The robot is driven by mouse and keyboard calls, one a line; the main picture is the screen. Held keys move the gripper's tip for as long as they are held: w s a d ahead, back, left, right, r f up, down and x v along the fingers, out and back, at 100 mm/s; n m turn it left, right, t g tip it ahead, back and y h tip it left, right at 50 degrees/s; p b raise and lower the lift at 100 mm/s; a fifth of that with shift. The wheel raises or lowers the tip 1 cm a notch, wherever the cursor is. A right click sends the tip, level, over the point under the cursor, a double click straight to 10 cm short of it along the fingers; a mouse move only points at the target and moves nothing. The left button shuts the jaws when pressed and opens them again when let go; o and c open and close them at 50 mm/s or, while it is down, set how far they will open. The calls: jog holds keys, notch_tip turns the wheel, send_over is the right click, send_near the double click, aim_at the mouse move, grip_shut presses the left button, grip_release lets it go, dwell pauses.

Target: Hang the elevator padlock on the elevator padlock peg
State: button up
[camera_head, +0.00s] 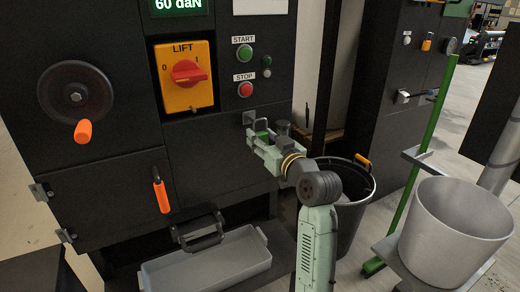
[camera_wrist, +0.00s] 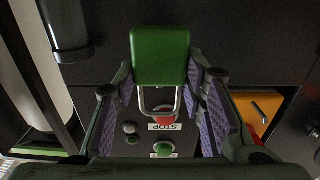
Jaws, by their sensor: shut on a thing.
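The padlock has a green body (camera_wrist: 160,55) and a thin metal shackle (camera_wrist: 178,104). My gripper (camera_wrist: 163,88) is shut on it, with purple finger pads on either side. In the wrist view the shackle points toward the upside-down STOP label, so it points up in the room. In the head view my gripper (camera_head: 258,135) is in front of the black cabinet, below the STOP button, and the padlock (camera_head: 261,125) shows as a small green patch between the fingers. I cannot clearly make out the padlock peg; a small grey part (camera_head: 249,117) shows by the fingertips.
The cabinet carries a yellow LIFT switch (camera_head: 184,76) with a red knob, a green START button (camera_head: 244,53) and a red STOP button (camera_head: 245,90). A grey tray (camera_head: 205,268) lies below. A black bucket (camera_head: 358,195) and a pale bin (camera_head: 450,235) stand to the right.

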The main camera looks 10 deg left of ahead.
jog(key=shift+x, duration=1.5)
dwell(0.9)
jog(key=shift+w+a+f, duration=0.3)
jog(key=shift+w+f, duration=0.05)
jog(key=shift+w, duration=0.05)
dwell(0.6)
jog(key=shift+w+f+b, duration=0.1)
jog(key=shift+f+b, duration=0.25)
jog(key=shift+b, duration=0.15)
dwell(0.9)
jog(key=o, duration=1.3)
